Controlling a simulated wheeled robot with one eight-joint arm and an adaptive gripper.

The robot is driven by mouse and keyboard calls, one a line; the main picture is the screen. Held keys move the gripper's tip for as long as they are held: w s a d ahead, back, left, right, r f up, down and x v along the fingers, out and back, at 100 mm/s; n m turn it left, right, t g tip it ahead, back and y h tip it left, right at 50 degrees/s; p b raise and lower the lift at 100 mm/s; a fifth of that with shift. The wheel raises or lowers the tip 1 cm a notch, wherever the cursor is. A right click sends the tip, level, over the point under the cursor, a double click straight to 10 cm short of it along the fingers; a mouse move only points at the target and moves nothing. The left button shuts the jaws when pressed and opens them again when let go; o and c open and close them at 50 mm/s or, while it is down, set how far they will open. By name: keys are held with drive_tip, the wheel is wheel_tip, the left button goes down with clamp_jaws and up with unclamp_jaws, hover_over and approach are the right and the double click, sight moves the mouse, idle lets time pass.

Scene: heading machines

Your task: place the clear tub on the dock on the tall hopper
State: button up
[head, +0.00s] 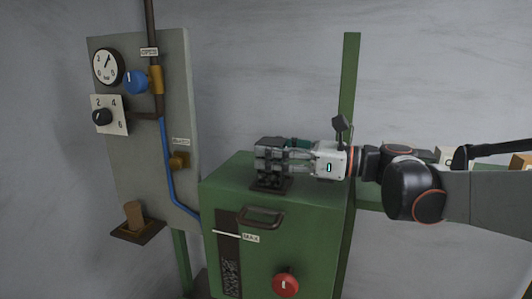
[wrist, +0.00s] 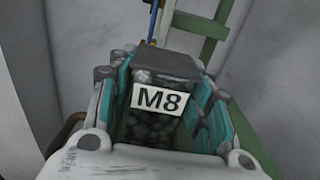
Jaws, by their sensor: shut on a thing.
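The clear tub (wrist: 155,125) holds dark round pieces and has a dark top and a white M8 label in the wrist view. My gripper (wrist: 160,108) has its teal-padded fingers on both sides of it. In the head view my gripper (head: 290,155) reaches in from the right, level, shut on the tub (head: 264,158). The tub is upright above the dark dock (head: 270,188) on top of the green tall hopper (head: 225,190). Its bottom looks at or just above the dock; I cannot tell whether they touch.
A grey panel (head: 180,100) with a gauge (head: 107,66), knobs and a blue pipe stands left of the hopper. A green post (head: 350,85) rises behind my gripper. The hopper's front has a handle (head: 260,217) and a red knob (head: 285,285).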

drive_tip(key=shift+f, duration=0.1)
drive_tip(key=o, duration=1.5)
drive_tip(key=shift+f, duration=0.1)
drive_tip(key=shift+r, duration=0.2)
drive_tip(key=v, duration=1.2)
drive_tip(key=shift+s+f, duration=0.1)
